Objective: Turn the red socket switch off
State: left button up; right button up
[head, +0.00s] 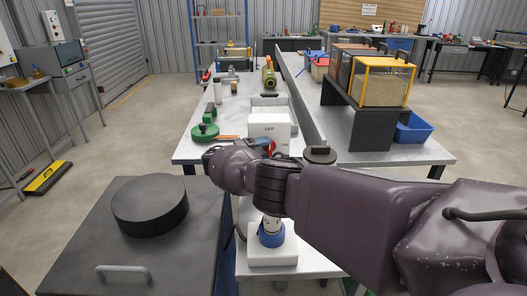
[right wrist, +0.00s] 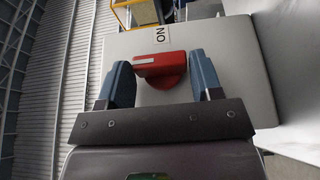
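The red socket switch (head: 271,147) sits on the front of a white box (head: 268,128) marked OFF above and ON to the lower right. In the right wrist view, the red knob (right wrist: 160,68) has a pale stripe towards its left end, and an ON label (right wrist: 160,35) shows behind it. My right gripper (right wrist: 160,73) is open, one blue finger on each side of the knob, with small gaps. In the head view, my right arm covers the lower part of the box and most of the right gripper. My left gripper is not in view.
A white unit with a blue ring (head: 271,239) stands in front below my right arm. A green item (head: 204,132) and a white bottle (head: 217,91) stand left of the box. A yellow-framed case (head: 385,83) on a black stand is at the right.

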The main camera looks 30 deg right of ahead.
jog(key=o, duration=0.3)
jog(key=shift+o, duration=0.2)
jog(key=w+a+b, duration=0.1)
jog(key=a+b, duration=0.1)
jog(key=a, duration=0.8)
jog(key=shift+w+a, duration=0.3)
jog(key=shift+w, duration=0.05)
jog(key=shift+f, duration=0.1)
